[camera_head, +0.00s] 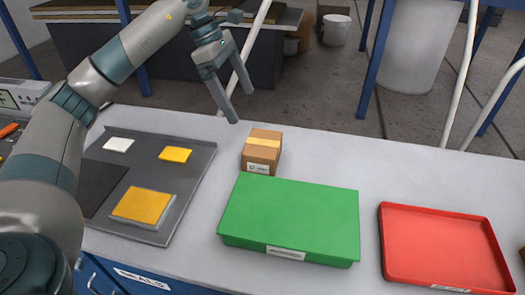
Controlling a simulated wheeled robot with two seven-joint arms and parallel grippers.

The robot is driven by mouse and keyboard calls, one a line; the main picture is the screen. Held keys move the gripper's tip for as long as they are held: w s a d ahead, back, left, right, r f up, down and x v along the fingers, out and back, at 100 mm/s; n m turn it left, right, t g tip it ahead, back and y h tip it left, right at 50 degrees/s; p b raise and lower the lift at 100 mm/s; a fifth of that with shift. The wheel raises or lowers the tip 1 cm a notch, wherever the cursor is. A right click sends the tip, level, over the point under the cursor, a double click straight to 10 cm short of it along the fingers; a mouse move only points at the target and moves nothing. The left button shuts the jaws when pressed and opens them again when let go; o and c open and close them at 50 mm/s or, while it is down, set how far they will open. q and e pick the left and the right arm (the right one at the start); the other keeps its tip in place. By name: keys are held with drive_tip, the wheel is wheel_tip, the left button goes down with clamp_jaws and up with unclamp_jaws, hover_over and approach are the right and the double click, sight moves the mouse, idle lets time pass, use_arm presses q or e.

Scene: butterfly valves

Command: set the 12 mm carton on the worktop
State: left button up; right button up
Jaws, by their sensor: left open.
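A small brown carton (262,147) with a tan tape band and a white label stands on the pale worktop (310,150), just behind the green box. The label's print is too small to read for certain. My left gripper (240,104) is open and empty, with its two fingers pointing down, above and behind the carton and apart from it. My right gripper is not in the view.
A closed green box (290,215) sits in front of the carton. A red tray (440,245) lies to the right, empty. A grey tray (190,190) with yellow and white pieces lies on the left. The worktop behind the red tray is clear.

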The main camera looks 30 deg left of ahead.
sight(260, 142)
use_arm(q)
drive_tip(key=p+x, duration=0.1)
drive_tip(key=x, duration=0.3)
drive_tip(key=shift+d+f, duration=0.2)
drive_tip(key=shift+f, duration=0.15)
drive_tip(key=p+x, duration=0.2)
drive_tip(key=x, duration=0.5)
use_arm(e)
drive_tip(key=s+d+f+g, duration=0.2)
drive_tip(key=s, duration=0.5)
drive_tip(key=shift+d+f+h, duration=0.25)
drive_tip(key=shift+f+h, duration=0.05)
use_arm(q)
drive_tip(key=shift+f, duration=0.15)
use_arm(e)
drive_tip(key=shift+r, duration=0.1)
